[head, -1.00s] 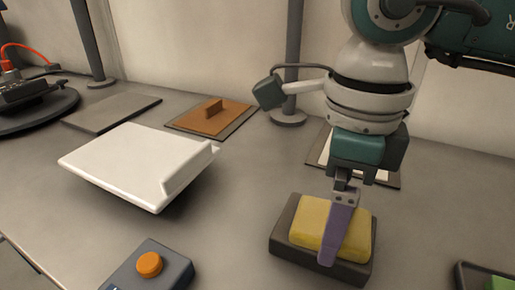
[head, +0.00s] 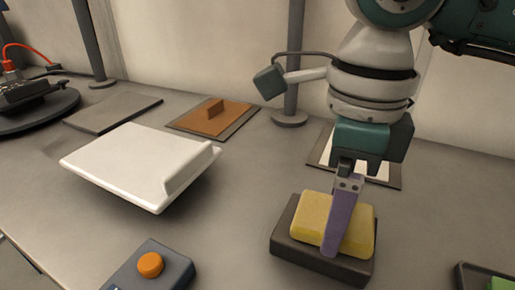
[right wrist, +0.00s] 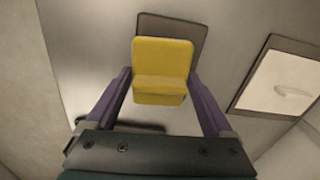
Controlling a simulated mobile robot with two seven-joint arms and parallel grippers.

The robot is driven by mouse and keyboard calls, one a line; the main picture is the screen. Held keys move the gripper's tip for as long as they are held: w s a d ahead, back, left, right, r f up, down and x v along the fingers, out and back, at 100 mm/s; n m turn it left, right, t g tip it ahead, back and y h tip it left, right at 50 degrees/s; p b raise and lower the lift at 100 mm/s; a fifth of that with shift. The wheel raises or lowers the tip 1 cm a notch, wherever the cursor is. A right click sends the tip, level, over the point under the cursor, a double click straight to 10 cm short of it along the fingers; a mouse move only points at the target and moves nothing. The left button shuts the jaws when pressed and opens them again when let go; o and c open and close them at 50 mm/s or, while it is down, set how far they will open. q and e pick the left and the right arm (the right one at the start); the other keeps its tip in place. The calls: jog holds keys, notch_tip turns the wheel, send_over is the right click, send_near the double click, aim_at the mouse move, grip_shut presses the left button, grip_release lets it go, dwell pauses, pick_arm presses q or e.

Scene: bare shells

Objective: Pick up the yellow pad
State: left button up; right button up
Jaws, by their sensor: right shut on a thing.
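The yellow pad (head: 313,214) is a thick block with rounded edges, just above or on a dark grey tray (head: 285,245) at the lower right of the head view. My right gripper (head: 333,240) reaches down over it and is shut on it, with one purple finger across the pad's near side. In the right wrist view the pad (right wrist: 162,72) sits between the two purple fingers, with the dark tray (right wrist: 185,24) behind it. My left gripper is not in view.
A white tilted panel (head: 135,160) stands to the left. A box with an orange button (head: 150,265) is at the front. An orange-brown board with a handle (head: 213,116) lies behind, and a framed white plate (head: 322,155) is behind my gripper. A green item (head: 501,284) shows at the right corner.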

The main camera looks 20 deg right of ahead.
notch_tip(320, 180, up, 19)
jog(key=p, duration=0.2)
